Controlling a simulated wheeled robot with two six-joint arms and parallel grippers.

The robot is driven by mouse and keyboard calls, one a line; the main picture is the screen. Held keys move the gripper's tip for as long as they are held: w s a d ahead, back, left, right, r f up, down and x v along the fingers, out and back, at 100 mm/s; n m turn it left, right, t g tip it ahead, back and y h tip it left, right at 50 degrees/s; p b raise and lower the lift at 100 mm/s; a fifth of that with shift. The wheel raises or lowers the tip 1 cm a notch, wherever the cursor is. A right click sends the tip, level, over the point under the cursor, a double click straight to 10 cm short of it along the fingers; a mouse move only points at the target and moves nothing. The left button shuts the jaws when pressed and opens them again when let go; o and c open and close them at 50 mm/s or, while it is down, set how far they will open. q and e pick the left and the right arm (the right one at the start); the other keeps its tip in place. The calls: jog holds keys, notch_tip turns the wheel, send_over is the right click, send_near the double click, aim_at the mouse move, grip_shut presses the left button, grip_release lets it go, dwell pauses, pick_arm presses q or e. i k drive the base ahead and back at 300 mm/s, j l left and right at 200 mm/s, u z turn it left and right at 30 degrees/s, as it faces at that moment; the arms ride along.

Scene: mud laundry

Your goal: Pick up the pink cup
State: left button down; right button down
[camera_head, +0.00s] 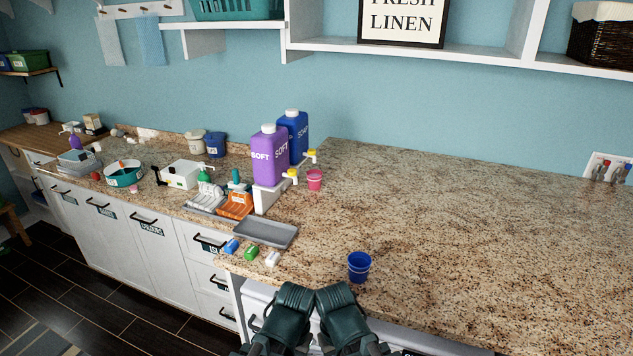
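The pink cup (315,180) stands upright on the speckled stone counter (450,230), just right of the yellow tap of the purple SOFT dispenser (269,158). My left gripper (297,291) and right gripper (333,291) are side by side at the bottom middle, by the counter's front edge. Both are dark green and far in front of the cup, not touching it. Their fingers cannot be made out, so their opening is unclear. I see nothing held in them.
A blue cup (359,266) stands near the front edge, right of my grippers. A grey tray (265,233) and small blue, green and white items lie to the left. A blue SOAP dispenser (294,130) stands behind the purple one. The counter's right side is clear.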

aim_at(314, 180)
jog(key=z, duration=0.9)
jog(key=j+z, duration=0.4)
jog(key=k+j+z, duration=0.1)
jog(key=j+z, duration=0.3)
jog(key=k+j+z, duration=0.1)
jog(key=j+z, duration=0.35)
jog(key=k+j, duration=0.2)
jog(key=j, duration=0.15)
jog(key=k+j+z, duration=0.15)
jog(key=j, duration=0.25)
jog(key=k+j, duration=0.25)
jog(key=j+z, duration=0.05)
jog(key=j, duration=0.05)
